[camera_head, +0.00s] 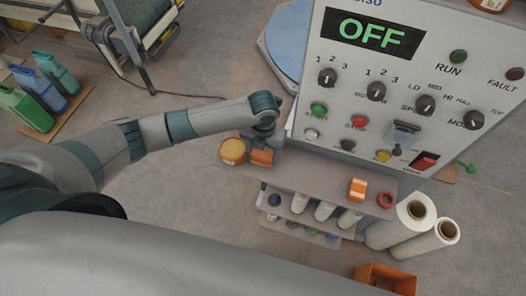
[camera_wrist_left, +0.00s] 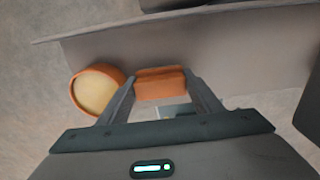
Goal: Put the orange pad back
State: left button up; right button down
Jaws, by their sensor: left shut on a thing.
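The orange pad (camera_head: 262,158) is a small orange block at the left end of the grey shelf (camera_head: 318,178) under the control panel. My left gripper (camera_head: 268,142) is shut on it, coming from above. In the left wrist view the pad (camera_wrist_left: 160,85) sits between the two fingertips (camera_wrist_left: 160,88). Whether the pad touches the shelf or hangs just above it, I cannot tell. A round orange tub with a pale yellow top (camera_head: 232,151) stands just left of the pad; it also shows in the left wrist view (camera_wrist_left: 97,90). My right gripper is not in view.
The control panel (camera_head: 335,110) reads OFF and rises behind the shelf. An orange box with a white label (camera_head: 357,189) and a red ring (camera_head: 386,200) are at the shelf's right. White rolls (camera_head: 400,225) stand beyond. The shelf's middle is clear.

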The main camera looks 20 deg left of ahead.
aim_at(263, 153)
pick_arm(q)
jog(key=o, duration=0.7)
jog(key=shift+f, duration=0.1)
jog(key=shift+o, duration=0.2)
notch_tip(263, 153, up, 12)
jog(key=b, duration=0.5)
dwell(0.4)
